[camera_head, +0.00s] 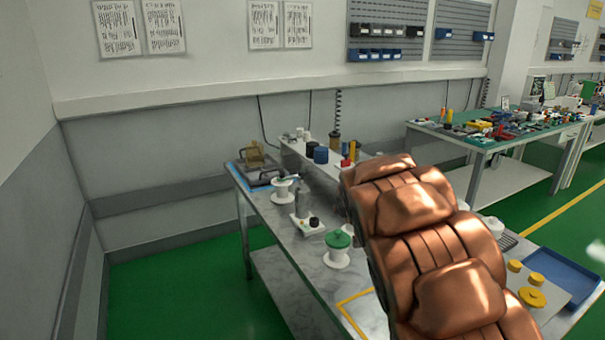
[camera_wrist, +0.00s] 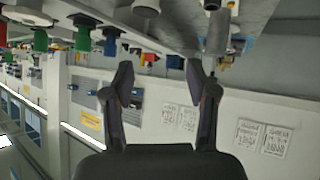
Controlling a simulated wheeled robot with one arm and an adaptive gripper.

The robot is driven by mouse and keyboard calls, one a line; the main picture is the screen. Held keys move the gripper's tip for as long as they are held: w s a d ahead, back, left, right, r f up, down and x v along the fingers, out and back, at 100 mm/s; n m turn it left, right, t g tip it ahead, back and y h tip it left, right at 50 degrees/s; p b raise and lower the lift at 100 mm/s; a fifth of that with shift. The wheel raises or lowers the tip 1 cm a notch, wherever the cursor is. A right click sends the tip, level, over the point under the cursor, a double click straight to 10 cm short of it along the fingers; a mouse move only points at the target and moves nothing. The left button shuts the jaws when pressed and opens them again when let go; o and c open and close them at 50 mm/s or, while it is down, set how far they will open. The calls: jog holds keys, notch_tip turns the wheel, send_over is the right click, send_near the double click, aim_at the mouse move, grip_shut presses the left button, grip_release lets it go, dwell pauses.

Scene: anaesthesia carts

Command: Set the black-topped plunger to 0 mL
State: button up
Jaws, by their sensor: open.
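I cannot clearly make out a syringe plunger. In the head view, a small black-topped piece (camera_head: 314,221) sits on a white base on the grey table, beside an upright grey cylinder (camera_head: 302,199). Whether it is the plunger cannot be told. My gripper (camera_wrist: 160,80) shows only in the wrist view, with its two dark fingers spread apart and nothing between them. A grey cylinder (camera_wrist: 217,32) shows beyond the fingers at the top of that tilted view. The middle of the table is hidden in the head view.
A green-topped white spool (camera_head: 338,240) and another white spool (camera_head: 283,190) stand on the table (camera_head: 278,222). A blue tray (camera_head: 568,275) and several yellow-topped pieces (camera_head: 531,297) are at the right. Another cluttered bench (camera_head: 478,140) stands behind. Green floor at left is clear.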

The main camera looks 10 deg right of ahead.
jog(key=w+a+n+t+y, duration=0.1)
jog(key=w+a+t, duration=0.15)
jog(key=w, duration=0.75)
jog(key=n+t+y+p, duration=0.1)
jog(key=t+y, duration=0.3)
jog(key=t, duration=0.1)
send_near(303, 175)
jog(key=w, duration=0.3)
jog(key=shift+w+a, duration=0.2)
jog(key=shift+w, duration=0.3)
jog(key=shift+w+p, duration=0.45)
jog(key=shift+w, duration=0.3)
jog(key=shift+w+a+r+p, duration=0.15)
jog(key=shift+w+p, duration=0.15)
jog(key=shift+w, duration=0.6)
jog(key=shift+w+a+f+p, duration=0.1)
jog(key=shift+w+p, duration=0.2)
jog(key=shift+w, duration=0.55)
jog(key=shift+w+a, duration=0.1)
jog(key=shift+w, duration=0.4)
jog(key=shift+w+a+p, duration=0.1)
jog(key=shift+w+p, duration=0.2)
jog(key=shift+w, duration=0.4)
